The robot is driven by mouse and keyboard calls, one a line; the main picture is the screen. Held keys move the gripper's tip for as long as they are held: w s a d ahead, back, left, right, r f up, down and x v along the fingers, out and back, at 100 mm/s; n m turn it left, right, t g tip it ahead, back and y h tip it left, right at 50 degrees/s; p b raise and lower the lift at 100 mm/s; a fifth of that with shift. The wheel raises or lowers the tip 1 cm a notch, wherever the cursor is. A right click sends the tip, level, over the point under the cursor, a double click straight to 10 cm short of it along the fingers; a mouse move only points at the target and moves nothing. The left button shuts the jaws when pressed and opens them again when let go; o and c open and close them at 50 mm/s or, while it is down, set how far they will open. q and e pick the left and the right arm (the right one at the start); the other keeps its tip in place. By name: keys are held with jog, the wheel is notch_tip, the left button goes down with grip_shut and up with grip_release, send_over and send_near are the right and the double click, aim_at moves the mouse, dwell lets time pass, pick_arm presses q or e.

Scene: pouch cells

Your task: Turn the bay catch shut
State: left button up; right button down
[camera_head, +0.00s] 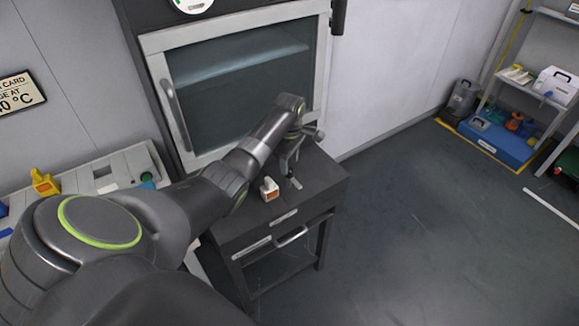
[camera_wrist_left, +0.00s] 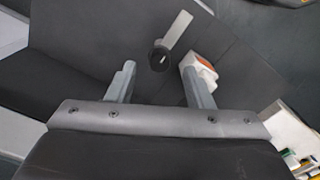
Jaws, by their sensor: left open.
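The bay catch seems to be the black round knob (camera_wrist_left: 160,58) with a flat grey lever (camera_wrist_left: 176,28) in the left wrist view. It sits on a dark surface, and the lever points up and right there. My left gripper (camera_wrist_left: 158,84) is open, with a finger on either side of the knob in the picture. I cannot tell whether a finger touches it. In the head view my left gripper (camera_head: 289,172) points down over the dark cabinet top, and the catch is mostly hidden by it. My right gripper is not in view.
A small white and orange block (camera_head: 269,188) stands on the dark cabinet (camera_head: 325,180) close beside my left gripper. It is also by a finger in the wrist view (camera_wrist_left: 203,70). A glass-fronted chamber (camera_head: 235,75) is behind.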

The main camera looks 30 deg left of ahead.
aim_at(294, 178)
pick_arm(q)
jog(key=shift+f, duration=1.55)
jog(key=c, duration=1)
